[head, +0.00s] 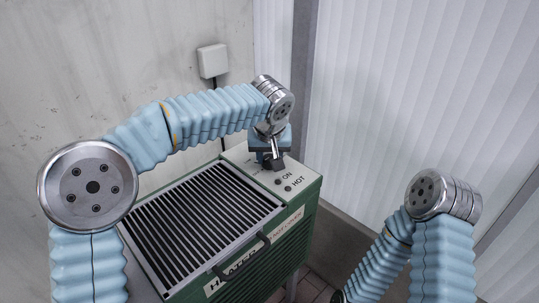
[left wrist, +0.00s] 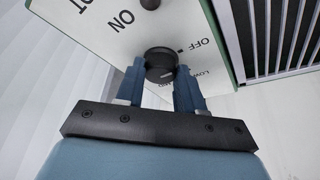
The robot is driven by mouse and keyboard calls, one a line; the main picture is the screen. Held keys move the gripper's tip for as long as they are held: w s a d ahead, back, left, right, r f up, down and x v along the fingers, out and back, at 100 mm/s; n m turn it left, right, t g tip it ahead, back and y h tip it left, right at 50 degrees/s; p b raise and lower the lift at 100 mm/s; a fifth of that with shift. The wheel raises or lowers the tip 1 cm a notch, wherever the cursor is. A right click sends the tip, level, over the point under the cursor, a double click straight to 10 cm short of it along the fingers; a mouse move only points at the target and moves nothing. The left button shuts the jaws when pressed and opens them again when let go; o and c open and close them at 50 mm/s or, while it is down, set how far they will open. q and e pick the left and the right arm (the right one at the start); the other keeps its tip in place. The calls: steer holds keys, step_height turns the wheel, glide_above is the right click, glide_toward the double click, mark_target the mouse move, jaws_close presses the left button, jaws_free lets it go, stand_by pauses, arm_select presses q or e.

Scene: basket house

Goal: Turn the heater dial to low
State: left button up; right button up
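The green heater (head: 290,225) stands below my left arm, with a pale control panel (head: 302,177) at its back right corner. The black heater dial (left wrist: 160,62) is on this panel, near the OFF and LOW labels; its pointer setting is unclear. My left gripper (left wrist: 160,78) has one blue finger on each side of the dial, with no clear gap, and looks shut on it. In the head view the left gripper (head: 273,155) hides much of the dial. My right gripper is out of view; only my right arm shows at the lower right.
A dark slatted grille (head: 200,225) covers the heater top, with a dark handle (head: 243,257) along its front edge. Black round controls (head: 278,181) sit by the ON and HOT labels. A white wall box (head: 212,61) and ribbed white wall panels (head: 400,90) are behind.

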arm_select(q)
steer(key=c, duration=0.3)
steer(key=m, duration=0.2)
steer(key=m+h, duration=0.2)
steer(key=m, duration=0.1)
steer(key=shift+w+a+m, duration=0.1)
steer(key=shift+a+m, duration=0.15)
steer(key=shift+m, duration=0.05)
steer(key=m+g+h, duration=0.1)
steer(key=m, duration=0.2)
steer(key=m+g+h, duration=0.1)
steer(key=m, duration=0.2)
steer(key=shift+w+a, duration=0.15)
stand_by(0.3)
steer(key=o, duration=1)
